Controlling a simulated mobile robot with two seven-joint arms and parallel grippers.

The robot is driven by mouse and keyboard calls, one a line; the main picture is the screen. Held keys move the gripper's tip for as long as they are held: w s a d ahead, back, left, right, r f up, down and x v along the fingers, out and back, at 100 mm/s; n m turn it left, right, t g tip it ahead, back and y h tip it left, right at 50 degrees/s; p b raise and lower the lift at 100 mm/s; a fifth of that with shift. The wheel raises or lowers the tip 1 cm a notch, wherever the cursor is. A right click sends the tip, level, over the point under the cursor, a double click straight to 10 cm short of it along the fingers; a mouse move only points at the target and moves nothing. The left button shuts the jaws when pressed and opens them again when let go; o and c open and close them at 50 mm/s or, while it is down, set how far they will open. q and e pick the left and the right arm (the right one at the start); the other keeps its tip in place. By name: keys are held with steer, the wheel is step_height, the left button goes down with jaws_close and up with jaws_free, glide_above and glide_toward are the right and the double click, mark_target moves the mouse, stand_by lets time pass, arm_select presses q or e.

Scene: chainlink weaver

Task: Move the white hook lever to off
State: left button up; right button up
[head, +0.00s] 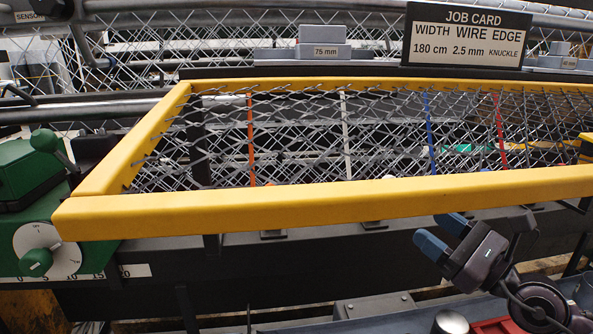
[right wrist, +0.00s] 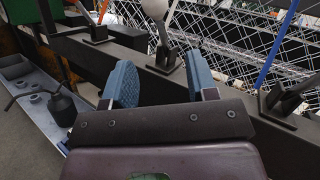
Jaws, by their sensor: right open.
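In the right wrist view a grey lever with a rounded white end (right wrist: 155,7) rises from a dark base (right wrist: 165,61) on the black beam; I take it for the white hook lever. Its top is cut off by the picture edge. A white strip (head: 347,135) shows behind the mesh in the head view; the lever there is mostly hidden by the yellow frame (head: 330,205). My right gripper (head: 443,234) is open and empty, below the frame's front bar. In the wrist view its blue fingertips (right wrist: 161,80) are apart, with the lever beyond them. My left gripper is not in view.
Neighbouring levers stand on both sides, at an orange strip (head: 251,140) and a blue strip (head: 428,130). A green machine with a white dial (head: 50,250) is at the left. A grey tray (right wrist: 62,105) holds an oil can. A job card (head: 466,36) stands behind.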

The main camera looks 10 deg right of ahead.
steer(key=s+d+f+m+h+p, duration=0.15)
steer(key=s+f+m+h, duration=0.3)
steer(key=f+m, duration=0.7)
steer(key=s+d+f+m+h+p, duration=0.1)
steer(key=s+d+f+m+h, duration=0.4)
steer(key=m, duration=1.1)
steer(key=s+a+f+m+g+h+p, duration=0.1)
steer(key=s+a+f+m+g, duration=0.2)
steer(key=s+f+m, duration=0.4)
steer(key=s+a+f+m+g+h+p, duration=0.1)
steer(key=s+a+f+m+g, duration=0.2)
steer(key=f+m, duration=0.7)
steer(key=s+a+f, duration=0.1)
steer(key=s+a, duration=0.1)
steer(key=s, duration=0.2)
steer(key=shift+s+a+m+g, duration=0.35)
steer(key=shift+s+g, duration=0.05)
